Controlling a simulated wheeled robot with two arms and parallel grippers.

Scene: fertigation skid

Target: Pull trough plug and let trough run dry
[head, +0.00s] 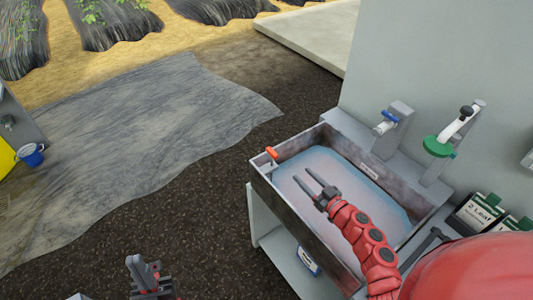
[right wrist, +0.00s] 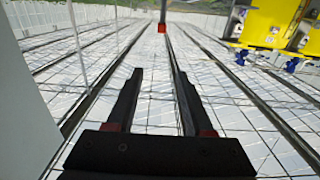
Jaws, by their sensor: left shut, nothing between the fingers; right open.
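The grey trough (head: 293,213) holds pale blue water (head: 345,170). A small orange-red handle (head: 271,153), which looks like the plug's, stands at the trough's far left corner. My right gripper (head: 315,180) is open and empty above the water, to the right of and nearer than the handle. In the right wrist view its two dark fingers (right wrist: 157,82) are apart with nothing between them. The plug's lower end cannot be seen. My left gripper (head: 142,262) is shut and empty, low in the head view, left of the trough and away from it.
A blue-handled tap (head: 390,117) and a green-collared pipe fitting (head: 438,147) stand behind the trough. Labelled containers (head: 478,212) are at the right. Dark ground left of the trough is open.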

